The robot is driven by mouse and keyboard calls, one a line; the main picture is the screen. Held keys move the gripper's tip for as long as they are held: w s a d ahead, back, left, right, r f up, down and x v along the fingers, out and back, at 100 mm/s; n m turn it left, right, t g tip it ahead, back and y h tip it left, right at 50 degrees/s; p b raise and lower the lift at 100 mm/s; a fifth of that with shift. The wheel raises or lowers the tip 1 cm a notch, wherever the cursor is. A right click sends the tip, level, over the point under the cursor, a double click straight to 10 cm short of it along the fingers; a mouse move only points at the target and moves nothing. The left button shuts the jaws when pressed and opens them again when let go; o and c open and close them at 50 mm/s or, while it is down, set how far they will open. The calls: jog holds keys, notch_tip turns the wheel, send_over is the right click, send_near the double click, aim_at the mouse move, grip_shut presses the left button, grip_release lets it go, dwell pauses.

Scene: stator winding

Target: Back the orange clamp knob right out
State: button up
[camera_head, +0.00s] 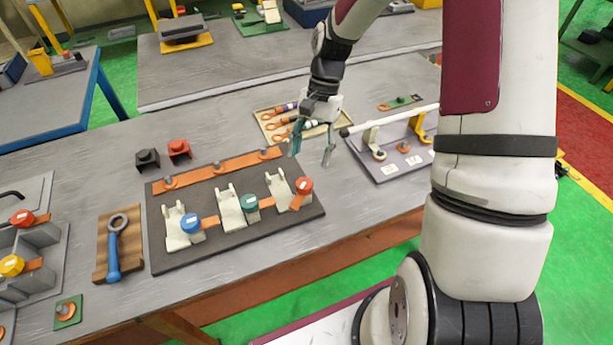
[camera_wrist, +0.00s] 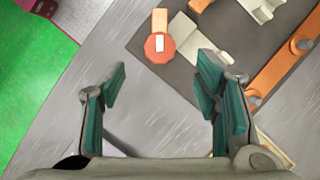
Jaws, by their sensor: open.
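A grey fixture board (camera_head: 409,170) at the right of the table in the head view carries a white rod (camera_head: 395,118) and clamp blocks. A small round orange knob (camera_head: 403,148) sits low on this board; I cannot tell whether it is threaded into a clamp. My gripper (camera_head: 312,149) is open and empty above the table, left of that board and right of the dark board. In the wrist view my gripper (camera_wrist: 163,68) shows two teal-padded fingers wide apart with nothing between them.
A tray (camera_head: 262,118) of orange-ended tools lies behind my gripper. Bare table lies in front of the grey board.

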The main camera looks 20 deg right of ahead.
aim_at(304, 183)
jog(key=p+x, duration=0.1)
jog(key=x, duration=0.6)
jog(key=shift+s+a+f, duration=0.1)
jog(key=shift+f, duration=0.25)
jog(key=c, duration=1.2)
